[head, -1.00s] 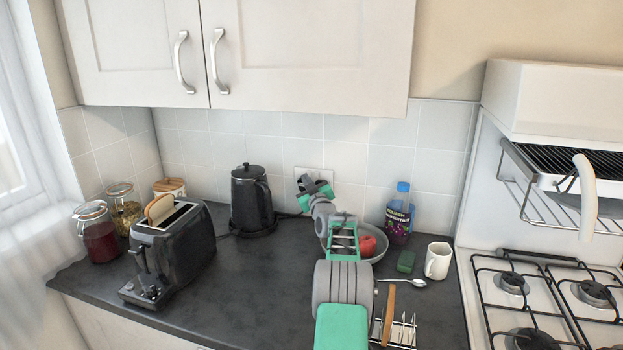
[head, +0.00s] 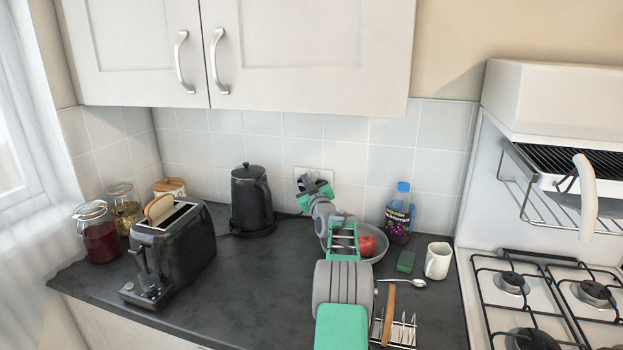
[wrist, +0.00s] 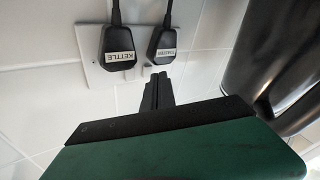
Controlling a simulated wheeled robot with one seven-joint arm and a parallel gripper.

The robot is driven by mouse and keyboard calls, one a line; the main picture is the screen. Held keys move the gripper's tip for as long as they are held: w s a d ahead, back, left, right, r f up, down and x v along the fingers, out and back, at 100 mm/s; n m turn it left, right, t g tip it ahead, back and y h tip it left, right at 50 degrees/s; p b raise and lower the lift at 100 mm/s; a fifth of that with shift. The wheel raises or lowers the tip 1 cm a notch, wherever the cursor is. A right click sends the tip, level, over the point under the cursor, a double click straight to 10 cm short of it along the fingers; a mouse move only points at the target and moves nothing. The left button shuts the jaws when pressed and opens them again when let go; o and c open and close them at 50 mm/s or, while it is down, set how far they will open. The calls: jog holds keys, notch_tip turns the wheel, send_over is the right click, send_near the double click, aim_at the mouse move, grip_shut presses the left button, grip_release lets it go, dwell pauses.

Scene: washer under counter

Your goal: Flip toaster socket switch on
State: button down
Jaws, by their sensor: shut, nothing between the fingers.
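In the wrist view a white double socket (wrist: 92,70) is on the tiled wall. A black plug labelled KETTLE (wrist: 118,52) is in its left side and a black plug labelled TOASTER (wrist: 163,45) in its right side. A small switch (wrist: 148,71) shows just below the toaster plug; its on or off position is too small to tell. My gripper (wrist: 158,80) is shut and empty, its fingertips just below the toaster plug, close to that switch. Whether they touch cannot be told. In the head view my gripper (head: 309,186) covers part of the socket (head: 316,171). The toaster (head: 178,243) stands at the left.
A black kettle (head: 252,200) stands left of my arm. A bowl (head: 372,244) with red fruit, a purple bottle (head: 399,217) and a white mug (head: 438,261) are on the right. The counter between toaster and arm is clear.

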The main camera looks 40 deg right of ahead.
jog(key=shift+f, duration=0.1)
jog(key=shift+w+d+f+b, duration=0.1)
jog(key=shift+w+d+b, duration=0.15)
jog(key=shift+b, duration=0.4)
jog(key=shift+d, duration=0.25)
dwell(0.3)
jog(key=shift+s+a+b, duration=0.3)
jog(key=shift+a+b, duration=0.35)
jog(key=shift+b, duration=0.65)
